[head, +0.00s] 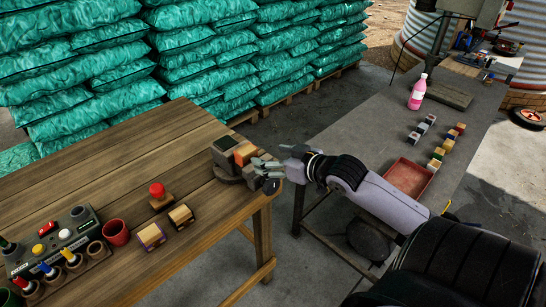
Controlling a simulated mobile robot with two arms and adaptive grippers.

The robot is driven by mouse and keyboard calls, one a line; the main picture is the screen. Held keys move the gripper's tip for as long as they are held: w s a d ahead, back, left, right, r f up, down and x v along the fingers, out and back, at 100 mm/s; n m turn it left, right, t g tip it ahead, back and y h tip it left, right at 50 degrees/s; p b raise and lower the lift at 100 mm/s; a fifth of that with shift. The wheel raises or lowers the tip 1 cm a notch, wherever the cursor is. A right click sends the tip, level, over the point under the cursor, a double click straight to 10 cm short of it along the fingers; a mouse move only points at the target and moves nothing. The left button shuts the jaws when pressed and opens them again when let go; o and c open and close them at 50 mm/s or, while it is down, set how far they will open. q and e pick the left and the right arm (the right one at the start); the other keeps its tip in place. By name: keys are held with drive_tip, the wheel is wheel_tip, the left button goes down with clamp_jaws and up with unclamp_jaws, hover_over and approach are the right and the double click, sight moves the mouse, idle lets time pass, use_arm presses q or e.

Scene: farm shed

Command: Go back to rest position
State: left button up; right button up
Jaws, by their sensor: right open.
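My right gripper (266,170) is at the right corner of the wooden table (105,130), its arm coming in from the lower right. It is open. Its fingers are close to a wooden block with an orange face (245,155), which stands beside a dark grey block (224,150) on a dark base. I cannot tell whether the fingers touch the block or the base. My left gripper is not in view.
The wooden table also holds a red-topped piece (158,195), two small blocks (181,216), a red cup (116,232) and a button box (52,243). On the grey table are a red tray (409,179), several blocks and a pink bottle (418,93).

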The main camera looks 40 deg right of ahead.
drive_tip(key=s+a+f+g, duration=0.4)
drive_tip(key=s+a+f, duration=0.45)
drive_tip(key=f, duration=0.35)
drive_tip(key=s+a+f+n+g+h, duration=0.1)
drive_tip(key=s+a+f+g, duration=0.15)
drive_tip(key=s+a, duration=0.4)
drive_tip(key=s+a+f+g, duration=0.2)
drive_tip(key=s+a+g, duration=0.15)
drive_tip(key=s, duration=0.55)
wheel_tip(320, 180, down, 29)
drive_tip(key=s+g+b, duration=0.1)
drive_tip(key=b, duration=0.1)
drive_tip(key=s+d+f, duration=0.1)
drive_tip(key=s+f, duration=0.7)
drive_tip(key=s+d+f+g, duration=0.1)
drive_tip(key=s+d+f, duration=0.1)
drive_tip(key=s+f, duration=0.6)
drive_tip(key=shift+s+d+n+b, duration=0.25)
drive_tip(key=shift+s+n+b, duration=0.05)
